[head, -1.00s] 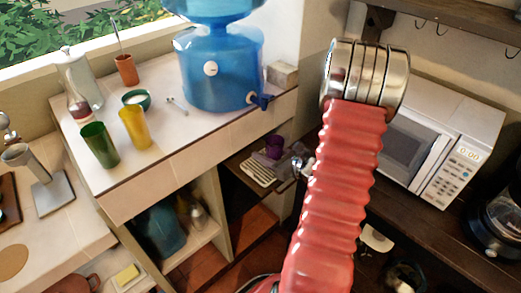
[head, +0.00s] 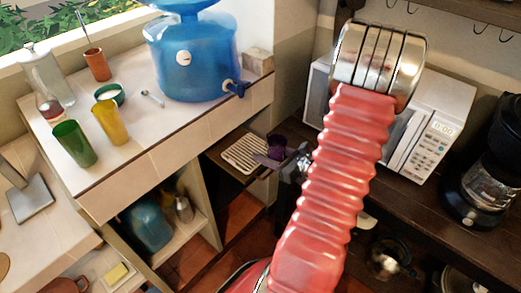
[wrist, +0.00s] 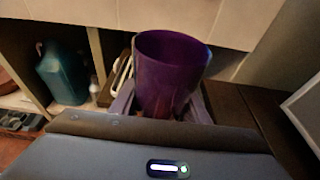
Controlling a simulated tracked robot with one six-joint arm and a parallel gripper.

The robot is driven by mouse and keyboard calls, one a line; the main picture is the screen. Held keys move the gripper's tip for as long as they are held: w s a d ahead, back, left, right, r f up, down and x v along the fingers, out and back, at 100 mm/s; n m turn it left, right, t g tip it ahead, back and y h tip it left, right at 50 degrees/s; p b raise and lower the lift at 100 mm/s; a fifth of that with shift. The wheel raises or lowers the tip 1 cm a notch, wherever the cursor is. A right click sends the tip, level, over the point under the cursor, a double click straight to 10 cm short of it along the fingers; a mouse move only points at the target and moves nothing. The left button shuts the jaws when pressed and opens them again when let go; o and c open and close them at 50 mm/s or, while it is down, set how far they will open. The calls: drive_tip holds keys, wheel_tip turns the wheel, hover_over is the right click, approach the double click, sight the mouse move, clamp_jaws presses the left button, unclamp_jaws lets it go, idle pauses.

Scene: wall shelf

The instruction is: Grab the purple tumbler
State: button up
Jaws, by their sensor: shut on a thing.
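The purple tumbler (wrist: 170,72) stands upright between the fingers of my gripper (wrist: 160,108) in the wrist view. The fingers are shut on its lower part, one on each side, and hide some of its base. In the head view the tumbler (head: 276,142) is small and dark at the low shelf, with my gripper (head: 276,160) at it. I cannot tell whether its base still touches the shelf.
A white rack (head: 245,153) lies on the low shelf, left of the tumbler. The counter above holds a green tumbler (head: 74,145), a yellow tumbler (head: 114,122) and a blue water dispenser (head: 195,60). A microwave (head: 435,125) and a coffee maker (head: 480,180) stand on the right.

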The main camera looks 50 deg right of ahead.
sight(276, 159)
drive_tip(key=shift+s, duration=1.7)
drive_tip(key=shift+s, duration=0.1)
drive_tip(key=shift+s, duration=0.1)
